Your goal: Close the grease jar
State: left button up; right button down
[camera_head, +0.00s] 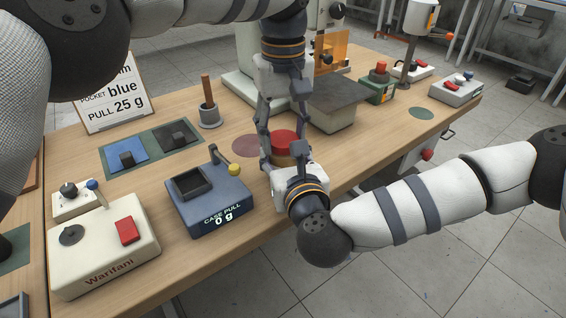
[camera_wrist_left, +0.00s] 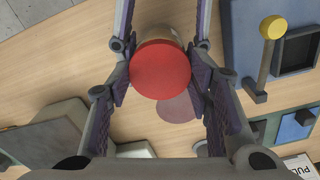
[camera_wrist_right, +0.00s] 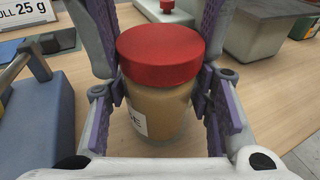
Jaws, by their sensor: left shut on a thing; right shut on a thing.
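The grease jar (camera_wrist_right: 155,108) is a tan jar with a pale label, upright on or just over the table; I cannot tell if it touches. A red lid (camera_wrist_right: 160,52) sits on top of it, and it also shows in the left wrist view (camera_wrist_left: 160,70) and the head view (camera_head: 285,138). My right gripper (camera_wrist_right: 160,95) is shut around the jar body from the near side. My left gripper (camera_wrist_left: 160,72) comes from above and is shut on the red lid. Whether the lid is seated tightly cannot be seen.
A blue case-pull scale (camera_head: 210,200) with a yellow-knobbed lever stands left of the jar. A cream box with a red button (camera_head: 105,245) is at the front left. A press (camera_head: 335,100) stands behind. A round dark mat (camera_head: 252,145) lies beside the jar.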

pick_arm(q)
jog(key=o, duration=1.3)
jog(key=shift+c, duration=0.2)
jog(key=shift+r, duration=0.1)
notch_tip(320, 180, up, 4)
jog(key=shift+r, duration=0.15)
jog(key=shift+r, duration=0.1)
jog(key=shift+c, duration=0.3)
jog(key=shift+r+m, duration=0.6)
jog(key=shift+r, duration=1.05)
